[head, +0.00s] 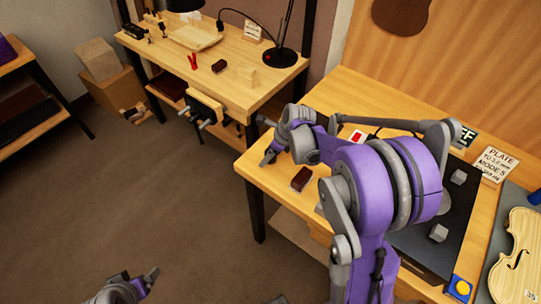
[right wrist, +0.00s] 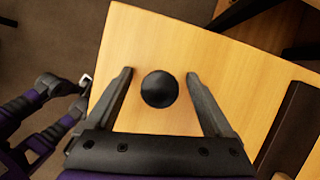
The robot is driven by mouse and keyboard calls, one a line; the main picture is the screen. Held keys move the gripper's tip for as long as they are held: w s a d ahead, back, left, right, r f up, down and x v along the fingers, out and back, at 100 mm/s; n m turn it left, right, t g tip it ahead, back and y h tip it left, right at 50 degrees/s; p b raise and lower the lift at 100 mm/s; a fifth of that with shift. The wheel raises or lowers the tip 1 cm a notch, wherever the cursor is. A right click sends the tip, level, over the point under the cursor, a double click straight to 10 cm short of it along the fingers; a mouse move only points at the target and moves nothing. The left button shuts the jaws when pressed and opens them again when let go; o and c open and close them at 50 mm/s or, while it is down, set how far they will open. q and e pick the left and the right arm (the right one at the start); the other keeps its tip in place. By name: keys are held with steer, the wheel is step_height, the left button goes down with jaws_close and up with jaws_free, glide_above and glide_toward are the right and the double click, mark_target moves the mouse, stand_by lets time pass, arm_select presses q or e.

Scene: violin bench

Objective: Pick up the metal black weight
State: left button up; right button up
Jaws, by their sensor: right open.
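The black weight (right wrist: 159,89) is a round, dark disc in the right wrist view. It is on the pale wooden bench top (right wrist: 165,45), near a corner of it. My right gripper (right wrist: 158,75) is open, with one finger on each side of the weight and a gap on both sides. In the head view my right gripper (head: 268,155) is over the left corner of the right-hand bench, and I cannot make out the weight there. My left gripper (head: 148,279) is low over the floor at the bottom left, far from the weight; its opening is unclear.
A dark red-brown block (head: 301,178) lies on the bench near my right arm. A black plate (head: 440,205) with grey blocks, a sign card (head: 495,164) and a violin body (head: 515,265) are farther right. Another bench (head: 235,65) with a lamp stands behind.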

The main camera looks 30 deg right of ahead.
steer(key=shift+c, duration=0.3)
jaws_close()
steer(key=shift+r, duration=0.1)
